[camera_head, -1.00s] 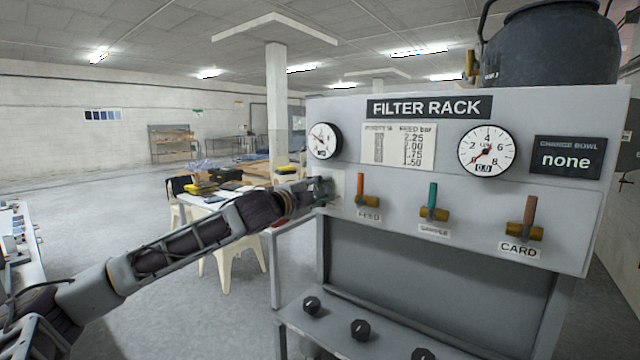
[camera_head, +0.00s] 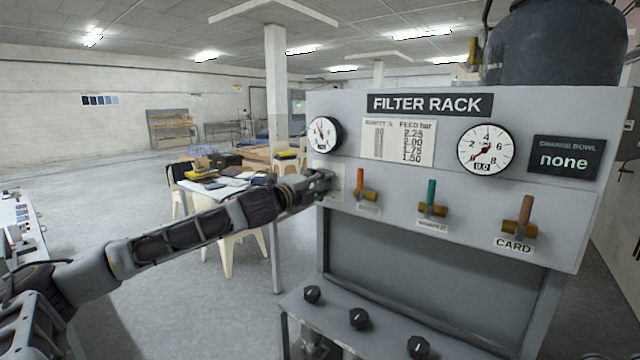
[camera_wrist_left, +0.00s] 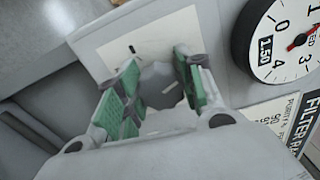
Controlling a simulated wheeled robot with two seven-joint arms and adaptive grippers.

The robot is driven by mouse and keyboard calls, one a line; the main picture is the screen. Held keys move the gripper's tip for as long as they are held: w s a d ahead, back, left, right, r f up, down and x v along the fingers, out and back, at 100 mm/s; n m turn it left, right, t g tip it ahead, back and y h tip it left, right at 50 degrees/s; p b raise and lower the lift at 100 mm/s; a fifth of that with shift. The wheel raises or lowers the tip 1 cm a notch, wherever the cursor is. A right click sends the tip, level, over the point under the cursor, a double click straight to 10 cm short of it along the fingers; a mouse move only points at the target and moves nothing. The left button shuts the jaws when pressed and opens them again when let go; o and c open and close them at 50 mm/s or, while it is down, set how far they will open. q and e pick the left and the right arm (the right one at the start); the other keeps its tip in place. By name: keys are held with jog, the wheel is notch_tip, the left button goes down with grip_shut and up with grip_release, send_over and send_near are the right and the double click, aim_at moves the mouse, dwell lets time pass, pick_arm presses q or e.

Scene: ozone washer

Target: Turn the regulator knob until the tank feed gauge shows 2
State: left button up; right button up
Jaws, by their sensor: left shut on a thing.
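The regulator knob (camera_wrist_left: 161,86) is a grey faceted knob with a pale mark, on a light plate at the left of the rack's front panel. My left gripper (camera_head: 322,184) is at this plate, below the feed gauge; its green pads are shut on the knob from both sides in the left wrist view (camera_wrist_left: 158,76). The gripper hides the knob in the head view. The tank feed gauge (camera_head: 323,134) is a round white dial with a red needle. In the left wrist view the gauge (camera_wrist_left: 282,45) is partly cut off, and its small window seems to read 1.50. My right gripper is not in view.
A second gauge (camera_head: 486,149) reads 0.0. A printed chart (camera_head: 398,141) hangs between the gauges. Black knobs (camera_head: 359,318) sit on the lower shelf.

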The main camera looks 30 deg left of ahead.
aim_at(319, 184)
pick_arm(q)
jog(key=o, duration=1)
jog(key=shift+s+a, duration=0.15)
jog(key=shift+s, duration=0.05)
jog(key=shift+s+a, duration=0.15)
jog(key=shift+s, duration=0.95)
jog(key=shift+s+d, duration=0.25)
jog(key=shift+s, duration=0.45)
jog(key=shift+s+a, duration=0.2)
jog(key=shift+s, duration=0.85)
jog(key=shift+s+a, duration=0.2)
jog(key=shift+s, duration=2.7)
